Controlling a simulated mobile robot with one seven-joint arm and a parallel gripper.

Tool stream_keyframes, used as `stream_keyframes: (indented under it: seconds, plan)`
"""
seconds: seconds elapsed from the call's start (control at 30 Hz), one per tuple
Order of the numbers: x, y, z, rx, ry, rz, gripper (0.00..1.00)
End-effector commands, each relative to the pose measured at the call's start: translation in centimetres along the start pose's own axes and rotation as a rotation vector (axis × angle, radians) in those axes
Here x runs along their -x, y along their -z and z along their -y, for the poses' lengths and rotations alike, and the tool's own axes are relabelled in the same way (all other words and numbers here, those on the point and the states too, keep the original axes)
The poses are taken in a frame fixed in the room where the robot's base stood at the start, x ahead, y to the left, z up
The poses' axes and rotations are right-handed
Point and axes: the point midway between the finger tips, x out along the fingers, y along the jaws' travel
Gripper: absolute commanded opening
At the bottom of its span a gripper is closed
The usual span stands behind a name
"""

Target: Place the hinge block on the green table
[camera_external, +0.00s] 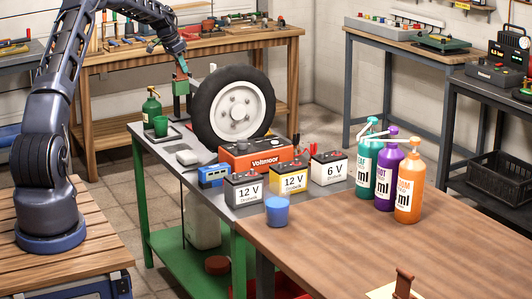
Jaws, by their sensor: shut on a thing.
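The green table (228,212) has green legs and a grey top, and stands in the middle of the picture. My gripper (182,72) is above its far left part, just left of the black tyre. It is shut on a small green block, taken to be the hinge block (181,88), which hangs upright below the fingers. The block appears to be above the tabletop, in front of the wooden bench; its exact height and any contact below cannot be told. The finger details are too small to make out.
A wheel (235,105), a green bottle (152,108), a green cup (161,126), a red Voltmoor box (257,153), a blue box (212,176) and several batteries (243,190) crowd the tabletop. A blue cup (277,211) and pump bottles (409,185) stand nearer the brown tabletop (350,240).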

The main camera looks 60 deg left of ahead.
Motion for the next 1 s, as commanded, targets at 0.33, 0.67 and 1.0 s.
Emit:
stream_keyframes:
  seconds: [0.33, 0.67, 1.0]
  plan:
    - [-5.5, -2.3, -0.1, 0.001, -0.003, 0.002, 0.0]
    - [-12.1, -5.0, -0.2, 0.0, -0.002, 0.001, 0.0]
    - [-15.3, -6.3, -0.2, 0.0, -0.001, 0.0, 0.0]
